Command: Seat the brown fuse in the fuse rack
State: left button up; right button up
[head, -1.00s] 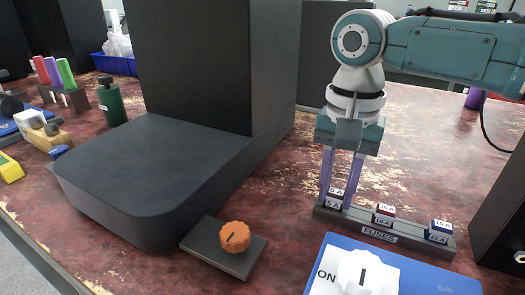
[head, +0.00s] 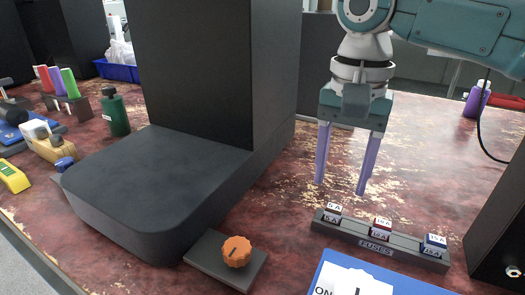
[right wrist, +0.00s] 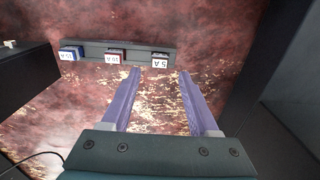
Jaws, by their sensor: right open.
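The fuse rack (head: 340,232) is a grey bar marked FUSES on the table. The brown fuse, labelled 5 A (head: 333,210), stands upright in its left slot, in line with the 5 A label on the rack. In the right wrist view the same fuse (right wrist: 160,54) sits at the rack's right end, level with its neighbours. Its lower part is hidden in the rack. My right gripper (head: 340,188) is open and empty, above and apart from the 5 A fuse, fingers pointing down. My left gripper is not in view.
A red 10 A fuse (head: 382,224) and a blue 15 A fuse (head: 435,240) stand in the other slots. A blue panel with a white knob (head: 355,282) lies in front. A large dark machine (head: 140,185) stands left; a dark box (head: 500,220) stands right.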

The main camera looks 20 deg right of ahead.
aim_at(334, 208)
notch_tip(334, 208, up, 6)
jog(key=shift+p, duration=0.65)
